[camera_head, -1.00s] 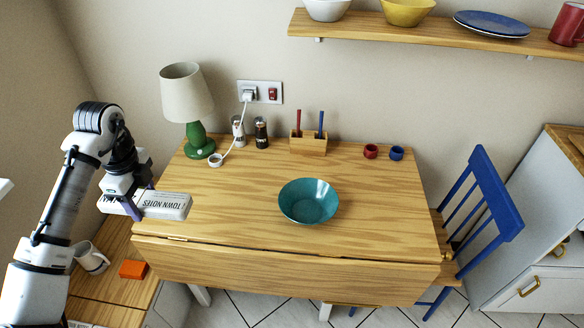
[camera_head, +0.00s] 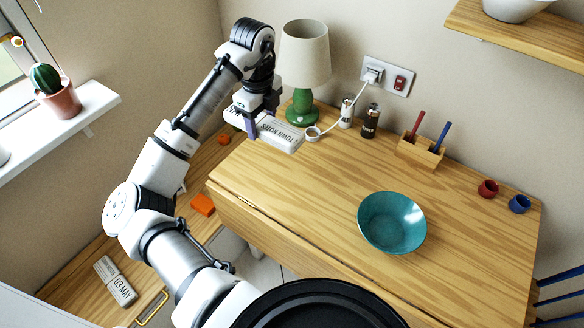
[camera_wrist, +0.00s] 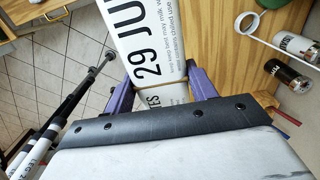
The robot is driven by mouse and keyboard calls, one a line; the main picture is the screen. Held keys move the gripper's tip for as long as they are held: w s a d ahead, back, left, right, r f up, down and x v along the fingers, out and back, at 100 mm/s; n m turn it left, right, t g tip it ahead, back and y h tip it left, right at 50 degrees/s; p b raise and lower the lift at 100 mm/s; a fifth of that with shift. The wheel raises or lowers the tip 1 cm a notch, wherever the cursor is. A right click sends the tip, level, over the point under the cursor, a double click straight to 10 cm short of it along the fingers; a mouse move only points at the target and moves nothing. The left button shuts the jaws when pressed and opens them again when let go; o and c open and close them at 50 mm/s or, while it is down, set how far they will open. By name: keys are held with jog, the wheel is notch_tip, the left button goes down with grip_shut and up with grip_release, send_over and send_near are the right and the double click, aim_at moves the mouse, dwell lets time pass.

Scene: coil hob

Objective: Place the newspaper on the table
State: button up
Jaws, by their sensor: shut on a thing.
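The newspaper (camera_head: 282,134) is a white rolled bundle with black print. My gripper (camera_head: 263,122) is shut on it, with its purple fingers on either side. In the wrist view the newspaper (camera_wrist: 148,40) reads "29 JU" and has a band around it between the fingers (camera_wrist: 157,88). In the head view it appears over the back left part of the wooden table (camera_head: 310,185), in front of the green lamp. It looks raised above the tabletop, but the height is hard to judge. The wrist view shows floor tiles below its left side and the table to its right.
The table's left middle is clear. Another "03 MAY" bundle (camera_head: 116,282) lies on the lower wooden surface, left.

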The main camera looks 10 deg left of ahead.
aim_at(268, 178)
notch_tip(268, 178, down, 20)
jog(key=shift+r, duration=0.1)
jog(key=o, duration=1)
jog(key=shift+o, duration=0.2)
notch_tip(268, 178, up, 12)
jog(key=shift+r, duration=0.2)
